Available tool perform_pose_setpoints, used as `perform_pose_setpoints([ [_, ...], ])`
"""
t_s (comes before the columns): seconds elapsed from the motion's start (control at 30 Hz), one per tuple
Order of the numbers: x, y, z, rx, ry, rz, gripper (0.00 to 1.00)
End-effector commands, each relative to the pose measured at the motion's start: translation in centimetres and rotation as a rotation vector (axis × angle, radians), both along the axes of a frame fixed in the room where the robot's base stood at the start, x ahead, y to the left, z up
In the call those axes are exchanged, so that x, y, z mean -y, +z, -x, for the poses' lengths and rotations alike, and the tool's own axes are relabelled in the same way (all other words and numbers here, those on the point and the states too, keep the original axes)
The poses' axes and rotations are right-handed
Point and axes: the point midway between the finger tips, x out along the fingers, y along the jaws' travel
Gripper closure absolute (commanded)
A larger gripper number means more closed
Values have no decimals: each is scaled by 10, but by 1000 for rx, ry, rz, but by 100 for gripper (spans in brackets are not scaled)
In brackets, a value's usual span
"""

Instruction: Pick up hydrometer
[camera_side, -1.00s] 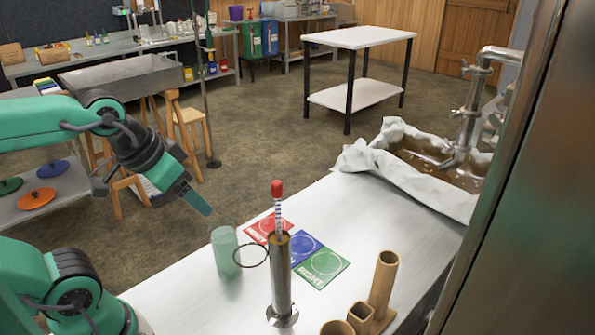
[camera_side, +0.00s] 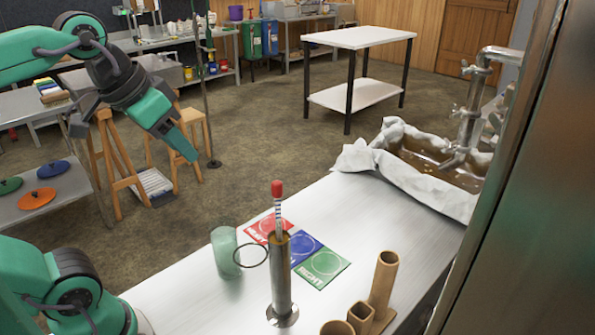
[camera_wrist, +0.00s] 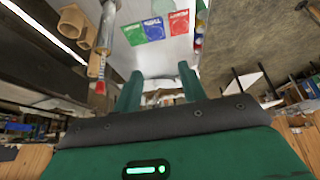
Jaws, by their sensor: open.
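The hydrometer (camera_side: 278,205) has a red top and a banded stem. It stands upright in a tall metal cylinder (camera_side: 281,275) on the white table, its lower part hidden inside. My gripper (camera_side: 191,156) is in the air up and left of the hydrometer, clearly apart from it and pointing down to the right. In the wrist view my gripper (camera_wrist: 159,90) shows two separated green fingers with nothing between them. The red top of the hydrometer (camera_wrist: 100,87) shows there to the left of the fingers, with the cylinder (camera_wrist: 106,30) above it.
Red (camera_side: 266,227), blue (camera_side: 303,247) and green (camera_side: 322,268) cards lie behind and right. Brown tubes (camera_side: 382,285) stand at the front right. A syrup pan (camera_side: 440,165) is at the far right.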

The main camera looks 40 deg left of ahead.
Motion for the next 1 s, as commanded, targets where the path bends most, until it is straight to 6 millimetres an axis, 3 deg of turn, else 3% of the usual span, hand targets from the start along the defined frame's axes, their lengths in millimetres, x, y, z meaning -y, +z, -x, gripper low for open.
perform_pose_setpoints([
  [0.17, 0, 38, -1, 1, -1, 0, 59],
  [0.47, 33, 42, -31, -146, -165, -25, 59],
  [0.7, 72, 43, -58, -279, -321, -61, 59],
  [1.0, 114, 39, -77, -400, -463, -105, 59],
])
